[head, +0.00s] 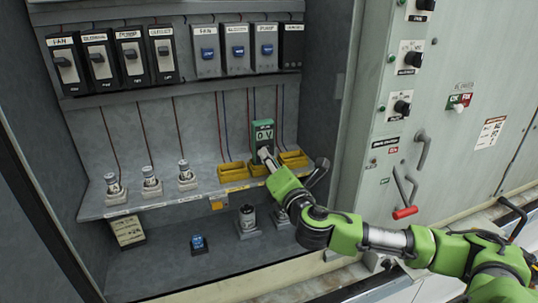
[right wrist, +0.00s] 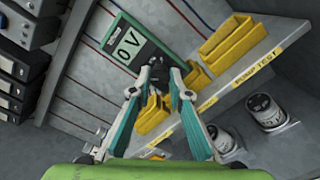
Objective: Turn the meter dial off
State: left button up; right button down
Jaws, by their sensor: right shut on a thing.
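The meter (head: 263,130) is a green box with a pale display reading "0 V", standing upright at the back of the cabinet shelf. It also shows in the right wrist view (right wrist: 130,42), tilted. Its black dial (right wrist: 156,66) is on the lower front, between the fingertips of my right gripper (right wrist: 157,80). My right gripper (head: 267,158) is shut on the dial, and in the head view it hides the dial. My left gripper is in neither view.
Yellow holders (head: 234,171) flank the meter on the shelf (head: 130,206). Several fuses (head: 151,182) stand to the left. Rows of switches (head: 130,57) are above. A grey door panel with knobs and a red-tipped handle (head: 405,212) is to the right.

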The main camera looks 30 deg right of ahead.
jog(key=n+p, duration=0.2)
jog(key=n, duration=0.2)
jog(key=shift+f+n, duration=0.1)
jog(key=shift+n, duration=0.3)
jog(key=shift+p, duration=0.3)
jog(key=shift+f, duration=0.1)
jog(key=c, duration=1.9)
grip_release()
jog(key=v, duration=1.2)
